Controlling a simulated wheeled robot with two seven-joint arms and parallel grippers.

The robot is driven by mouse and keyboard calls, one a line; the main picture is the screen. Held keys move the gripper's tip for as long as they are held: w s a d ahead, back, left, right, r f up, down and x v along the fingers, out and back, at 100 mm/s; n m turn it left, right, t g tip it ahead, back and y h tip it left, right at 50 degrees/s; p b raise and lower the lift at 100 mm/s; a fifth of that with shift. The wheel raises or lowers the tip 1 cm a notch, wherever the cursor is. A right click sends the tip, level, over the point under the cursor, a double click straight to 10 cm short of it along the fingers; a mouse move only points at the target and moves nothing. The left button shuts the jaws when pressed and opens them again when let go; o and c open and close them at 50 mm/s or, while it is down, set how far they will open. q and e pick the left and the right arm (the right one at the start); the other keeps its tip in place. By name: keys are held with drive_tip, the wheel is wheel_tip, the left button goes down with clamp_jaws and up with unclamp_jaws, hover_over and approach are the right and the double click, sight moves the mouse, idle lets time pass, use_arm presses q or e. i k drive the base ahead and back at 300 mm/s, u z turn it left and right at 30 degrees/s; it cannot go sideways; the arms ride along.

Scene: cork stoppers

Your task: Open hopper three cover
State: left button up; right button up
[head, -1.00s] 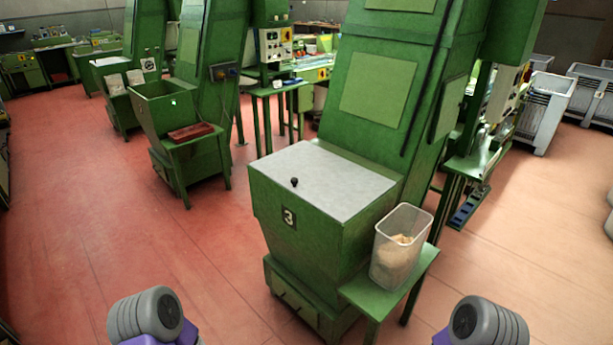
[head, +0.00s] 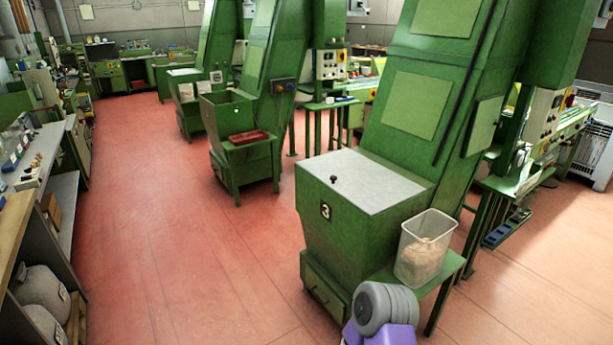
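Hopper three (head: 340,232) is a green metal box marked with a 3, standing at the foot of a tall green inclined machine at centre right. Its cover (head: 375,182) is a flat light-grey plate lying shut over the top. A small black knob (head: 334,179) sits near the cover's left front edge. A grey and purple part of my own arm shows at the bottom, below the hopper. Neither of my grippers is in view.
A clear bin (head: 424,247) with pale contents stands on a green side table (head: 452,268) right of the hopper. Another hopper (head: 227,112) stands open further back, with a red tray (head: 249,136) nearby. Shelves (head: 62,190) line the left. The red floor (head: 190,240) between is clear.

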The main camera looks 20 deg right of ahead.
sight(373, 188)
drive_tip(key=u, duration=0.3)
drive_tip(key=i, duration=1.55)
drive_tip(key=z, duration=0.9)
drive_tip(key=i, duration=1.15)
drive_tip(key=z, duration=1.15)
